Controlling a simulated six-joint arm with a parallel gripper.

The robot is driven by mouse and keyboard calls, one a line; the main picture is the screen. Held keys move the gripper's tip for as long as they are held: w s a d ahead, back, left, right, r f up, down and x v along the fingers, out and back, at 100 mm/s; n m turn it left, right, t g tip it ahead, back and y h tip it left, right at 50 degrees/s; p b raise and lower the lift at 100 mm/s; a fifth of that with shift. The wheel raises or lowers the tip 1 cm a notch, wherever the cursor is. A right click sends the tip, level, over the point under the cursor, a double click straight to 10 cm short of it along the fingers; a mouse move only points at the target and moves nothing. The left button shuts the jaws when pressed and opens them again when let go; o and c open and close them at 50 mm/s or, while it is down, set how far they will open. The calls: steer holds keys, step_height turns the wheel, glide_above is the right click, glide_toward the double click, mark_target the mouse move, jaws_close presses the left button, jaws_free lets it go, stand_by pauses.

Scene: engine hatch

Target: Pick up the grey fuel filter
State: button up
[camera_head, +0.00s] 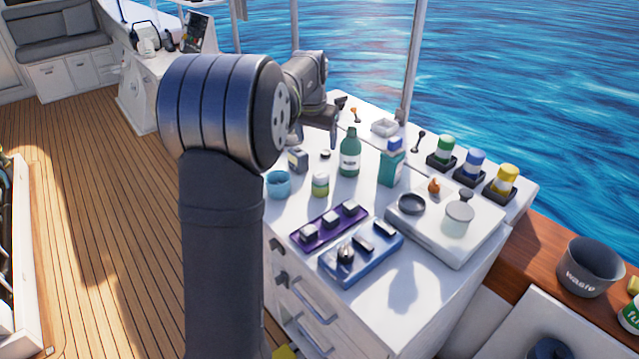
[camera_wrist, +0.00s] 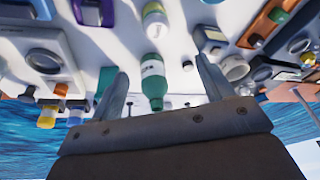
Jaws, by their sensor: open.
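I cannot tell for certain which thing is the grey fuel filter. A short pale grey cylinder with a darker top (camera_head: 459,219) stands on the white tray at the counter's right. In the wrist view, another round grey-white piece (camera_wrist: 235,67) lies right of the fingers; its kind is unclear. My gripper (camera_head: 334,122) is above the back of the counter, partly hidden by my arm in the head view. In the wrist view its two fingers (camera_wrist: 160,72) are apart. A green bottle (camera_head: 349,153) shows between them there, and I see nothing held.
Around are a teal container (camera_head: 391,167), a blue cup (camera_head: 278,184), a small jar (camera_head: 320,184), a purple holder (camera_head: 325,237) and a blue holder (camera_head: 333,268). Green, blue and yellow cans line the right edge. A waste bin (camera_head: 590,268) stands right. The front counter is clear.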

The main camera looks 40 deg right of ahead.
steer(key=s+a+n, duration=0.1)
steer(key=a+n, duration=0.1)
glide_toward(320, 176)
steer(key=shift+t+h, duration=0.4)
steer(key=x, duration=0.7)
steer(key=shift+a+f, duration=0.15)
steer(key=shift+a, duration=0.05)
steer(key=shift+s+x, duration=0.2)
steer(key=shift+x, duration=1.15)
steer(key=shift+s+x, duration=0.15)
steer(key=shift+x, duration=1.15)
steer(key=shift+a+f, duration=0.1)
steer(key=shift+a, duration=0.05)
steer(key=c, duration=1.2)
